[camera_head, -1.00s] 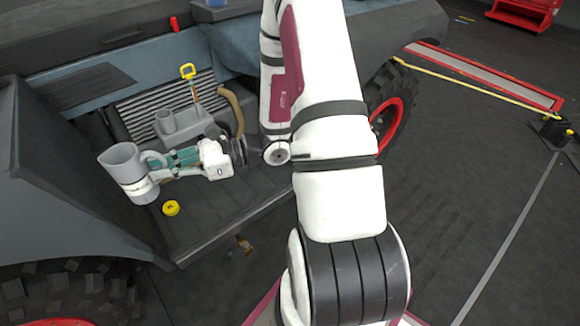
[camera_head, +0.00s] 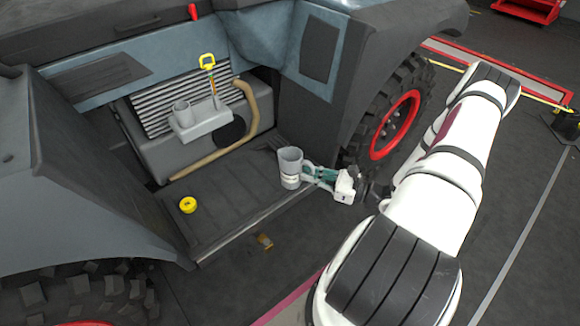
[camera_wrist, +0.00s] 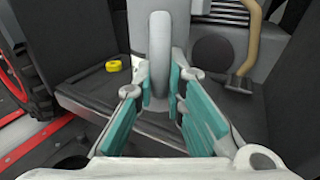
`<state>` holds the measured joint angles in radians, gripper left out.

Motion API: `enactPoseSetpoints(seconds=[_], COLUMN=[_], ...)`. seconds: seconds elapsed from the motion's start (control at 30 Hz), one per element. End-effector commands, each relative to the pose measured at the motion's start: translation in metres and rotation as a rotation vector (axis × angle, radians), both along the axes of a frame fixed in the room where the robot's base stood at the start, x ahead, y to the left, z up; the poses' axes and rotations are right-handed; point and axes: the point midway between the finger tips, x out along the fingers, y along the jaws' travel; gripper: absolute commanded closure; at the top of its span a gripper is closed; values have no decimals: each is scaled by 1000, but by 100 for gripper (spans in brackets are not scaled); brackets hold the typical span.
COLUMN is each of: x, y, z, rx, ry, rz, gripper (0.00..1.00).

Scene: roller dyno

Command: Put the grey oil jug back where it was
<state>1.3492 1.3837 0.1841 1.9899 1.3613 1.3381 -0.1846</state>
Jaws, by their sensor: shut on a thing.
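The grey oil jug (camera_head: 290,168) is upright at the right end of the dark step in the head view. My gripper (camera_head: 308,174) is shut on its handle from the right. In the wrist view the jug's handle (camera_wrist: 160,55) stands between the teal finger pads of my gripper (camera_wrist: 160,85), with the jug body (camera_wrist: 148,30) behind it. I cannot tell whether the jug's base touches the step or hangs just above it. The jug's spout is not clear from here.
A yellow cap (camera_head: 188,205) lies on the step (camera_head: 225,205). A grey box with a filler neck (camera_head: 200,118), a yellow-handled dipstick (camera_head: 208,62) and a tan hose (camera_head: 245,100) are behind. A red-rimmed wheel (camera_head: 396,124) stands at the right. The step's middle is clear.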

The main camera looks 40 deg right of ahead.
Motion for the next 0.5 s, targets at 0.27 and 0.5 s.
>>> enactPoseSetpoints(seconds=[0.27,0.5], x=[-24,4], y=[-23,-36], z=[-45,-53], rx=[0,-4], ry=[-4,-7], rz=[-88,-91], gripper=[100,100])
